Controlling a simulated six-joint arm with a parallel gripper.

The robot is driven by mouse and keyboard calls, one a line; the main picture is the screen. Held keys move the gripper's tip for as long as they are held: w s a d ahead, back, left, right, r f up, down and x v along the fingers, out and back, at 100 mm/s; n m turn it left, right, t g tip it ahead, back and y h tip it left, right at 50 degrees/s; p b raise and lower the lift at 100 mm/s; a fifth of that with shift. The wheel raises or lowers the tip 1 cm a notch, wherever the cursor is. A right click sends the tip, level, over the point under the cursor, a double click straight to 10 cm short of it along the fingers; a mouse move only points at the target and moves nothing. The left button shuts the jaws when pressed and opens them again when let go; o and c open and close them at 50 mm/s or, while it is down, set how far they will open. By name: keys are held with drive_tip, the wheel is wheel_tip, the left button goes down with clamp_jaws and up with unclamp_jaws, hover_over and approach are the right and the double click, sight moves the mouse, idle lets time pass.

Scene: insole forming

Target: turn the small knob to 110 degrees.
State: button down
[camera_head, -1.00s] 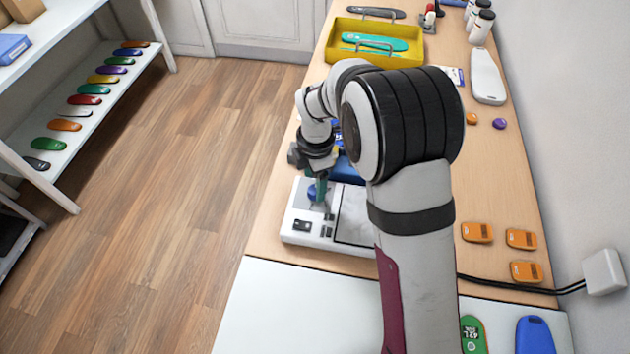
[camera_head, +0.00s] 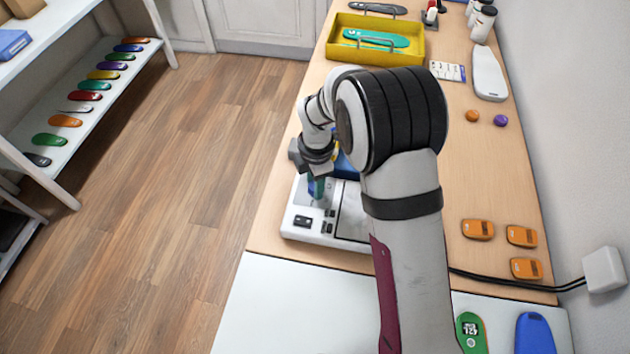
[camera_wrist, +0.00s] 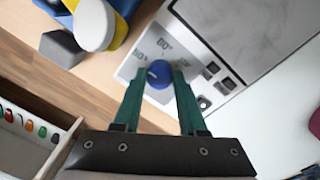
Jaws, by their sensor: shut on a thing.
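The small knob (camera_wrist: 159,74) is round and blue with a pale pointer line, on the white panel of a device. Printed degree marks sit around it, too blurred to read surely. My gripper (camera_wrist: 158,75) has green fingers, one on each side of the knob, shut on it. In the head view my gripper (camera_head: 316,187) points down onto the device (camera_head: 300,233); the knob is mostly hidden there. I cannot tell the exact angle of the pointer.
A large grey plate (camera_wrist: 255,35) fills the device's other side. A yellow tray (camera_head: 338,58) stands farther back. Orange pieces (camera_head: 477,229) lie to the right.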

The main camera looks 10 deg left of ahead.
drive_tip(key=shift+m, duration=0.4)
drive_tip(key=m, duration=0.5)
drive_tip(key=shift+m, duration=0.3)
drive_tip(key=m, duration=0.5)
drive_tip(key=shift+a+h, duration=0.1)
drive_tip(key=shift+h, duration=0.2)
drive_tip(key=m, duration=0.6)
drive_tip(key=shift+w+m, duration=0.1)
drive_tip(key=shift+m, duration=0.3)
drive_tip(key=m, duration=0.5)
drive_tip(key=shift+m, duration=0.4)
drive_tip(key=shift+c, duration=2.3)
unclamp_jaws()
